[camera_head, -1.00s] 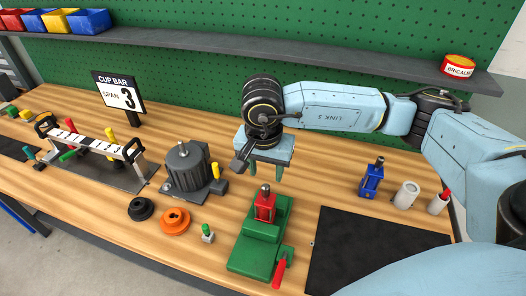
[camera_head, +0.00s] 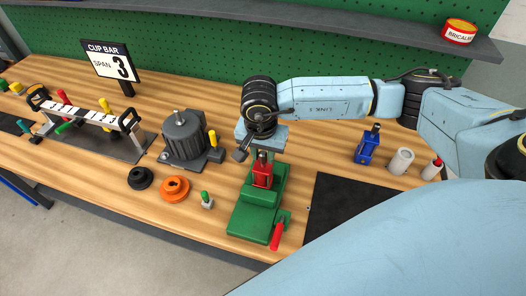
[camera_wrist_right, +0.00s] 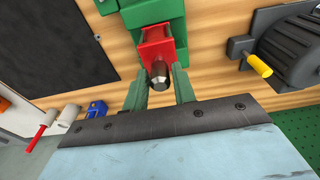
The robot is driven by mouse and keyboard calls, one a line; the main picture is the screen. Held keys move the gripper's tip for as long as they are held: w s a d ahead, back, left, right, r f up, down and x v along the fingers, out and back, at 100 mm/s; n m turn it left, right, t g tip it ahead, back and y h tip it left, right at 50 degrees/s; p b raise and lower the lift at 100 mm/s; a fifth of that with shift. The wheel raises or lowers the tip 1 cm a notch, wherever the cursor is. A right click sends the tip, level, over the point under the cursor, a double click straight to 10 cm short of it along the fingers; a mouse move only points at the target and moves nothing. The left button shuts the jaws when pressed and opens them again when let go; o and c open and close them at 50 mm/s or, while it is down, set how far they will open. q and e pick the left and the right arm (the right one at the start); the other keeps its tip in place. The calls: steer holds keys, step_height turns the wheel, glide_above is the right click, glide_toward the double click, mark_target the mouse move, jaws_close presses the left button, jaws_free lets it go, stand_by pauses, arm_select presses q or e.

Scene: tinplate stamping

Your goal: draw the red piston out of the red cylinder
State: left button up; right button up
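The red cylinder (camera_head: 262,174), a red block, stands upright in the green vise (camera_head: 251,216) near the bench's front edge. My right gripper (camera_head: 264,152) is just above the cylinder, pointing down. In the right wrist view the right gripper (camera_wrist_right: 159,88) is open. Its two green fingers stand either side of the rod tip (camera_wrist_right: 159,74), with gaps visible, beyond which lies the red cylinder (camera_wrist_right: 156,47). The part of the piston inside is hidden. My left gripper is not in view.
A grey motor-like housing (camera_head: 184,138) stands to the left, with black (camera_head: 140,178) and orange (camera_head: 174,188) rings before it. A dark mat (camera_head: 345,205) lies bare right of the vise.

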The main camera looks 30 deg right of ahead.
jaws_close()
steer(key=shift+r, duration=0.2)
steer(key=shift+r+p, duration=1.55)
steer(key=shift+r, duration=1.3)
steer(key=shift+r, duration=0.35)
steer(key=shift+r+p, duration=0.95)
steer(key=shift+r, duration=1.05)
